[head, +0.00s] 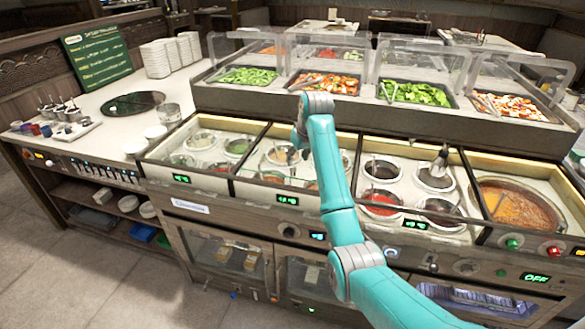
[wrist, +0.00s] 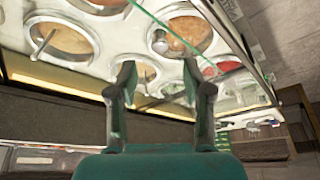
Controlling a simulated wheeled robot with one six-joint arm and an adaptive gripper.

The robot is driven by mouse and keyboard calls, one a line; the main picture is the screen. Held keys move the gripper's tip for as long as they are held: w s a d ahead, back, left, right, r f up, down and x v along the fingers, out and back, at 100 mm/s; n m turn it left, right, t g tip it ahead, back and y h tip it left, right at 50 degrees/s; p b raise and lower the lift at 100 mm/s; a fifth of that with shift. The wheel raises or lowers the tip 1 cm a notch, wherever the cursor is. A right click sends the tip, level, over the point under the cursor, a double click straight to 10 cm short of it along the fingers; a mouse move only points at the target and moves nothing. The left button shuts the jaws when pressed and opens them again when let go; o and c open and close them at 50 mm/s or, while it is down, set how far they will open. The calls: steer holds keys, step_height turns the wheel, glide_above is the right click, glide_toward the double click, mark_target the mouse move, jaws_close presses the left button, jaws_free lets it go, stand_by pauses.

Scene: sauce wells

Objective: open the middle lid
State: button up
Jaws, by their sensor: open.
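A row of sauce wells lies along the counter front, in framed bays with round pots. The left bay (head: 181,179), the second bay (head: 287,200) and the third bay (head: 415,225) show small digital displays. Clear covers seem to lie over the pots, but I cannot tell which lid is the middle one. In the wrist view a thin green edge (wrist: 152,17) crosses above round pots. My gripper (wrist: 158,70) is open and empty, its two fingers apart with pots beyond them. In the head view my arm partly hides the second bay, and the gripper's contact is unclear.
A raised salad bar with a greens tray (head: 415,93) and clear guards stands behind the wells. A large orange soup pot (head: 515,206) is at the right.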

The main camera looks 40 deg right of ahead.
mark_target(293, 169)
steer(key=x, duration=0.7)
jaws_close()
